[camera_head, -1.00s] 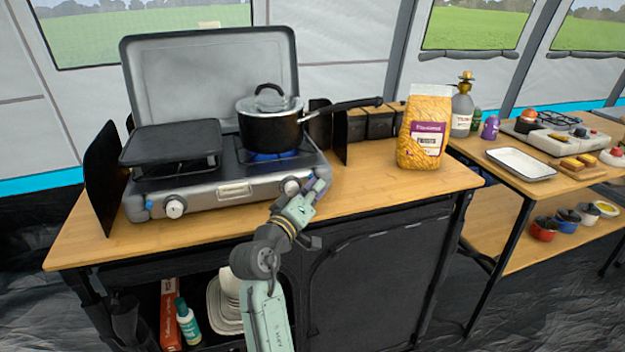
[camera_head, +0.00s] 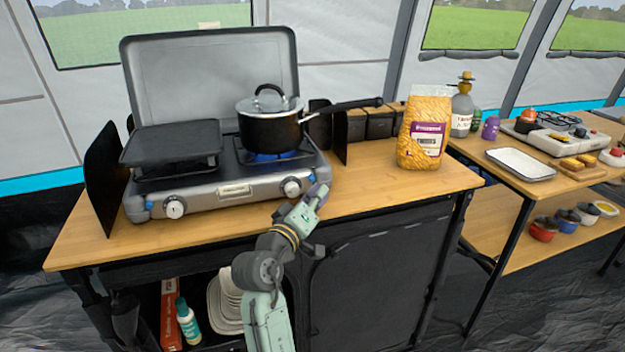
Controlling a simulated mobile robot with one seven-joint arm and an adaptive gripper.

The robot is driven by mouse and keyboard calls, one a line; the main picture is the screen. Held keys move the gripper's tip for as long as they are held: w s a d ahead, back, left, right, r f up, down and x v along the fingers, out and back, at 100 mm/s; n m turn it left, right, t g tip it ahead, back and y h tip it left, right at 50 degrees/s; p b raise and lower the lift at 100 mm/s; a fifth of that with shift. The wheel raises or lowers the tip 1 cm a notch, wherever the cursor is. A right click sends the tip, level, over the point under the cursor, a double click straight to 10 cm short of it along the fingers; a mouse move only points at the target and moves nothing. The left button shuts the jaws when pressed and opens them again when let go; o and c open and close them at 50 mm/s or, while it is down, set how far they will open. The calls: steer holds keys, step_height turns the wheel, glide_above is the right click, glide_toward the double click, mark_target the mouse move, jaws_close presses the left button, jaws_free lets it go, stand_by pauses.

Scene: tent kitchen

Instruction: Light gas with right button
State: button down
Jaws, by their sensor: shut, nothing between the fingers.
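The grey camping stove (camera_head: 235,194) stands on the wooden table with its lid raised. Its right knob (camera_head: 291,187) is on the front panel, and a left knob (camera_head: 174,207) is at the other end. A blue flame (camera_head: 268,156) burns on the right burner under a black pot (camera_head: 270,128) with a lid. My gripper (camera_head: 319,192) is shut and empty, just right of and in front of the right knob, with a small visible gap from it. A small blue part shows on the panel beside the right knob.
A black griddle (camera_head: 172,143) covers the left burner. The pot's long handle (camera_head: 350,106) reaches right over a dark windshield panel. A yellow pasta bag (camera_head: 424,130) stands at the right of the wooden table (camera_head: 375,185). The tabletop in front of the bag is clear.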

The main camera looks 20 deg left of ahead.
steer(key=s+d, duration=0.2)
steer(key=s, duration=0.1)
steer(key=shift+s+d, duration=0.25)
steer(key=shift+s, duration=0.05)
stand_by(0.4)
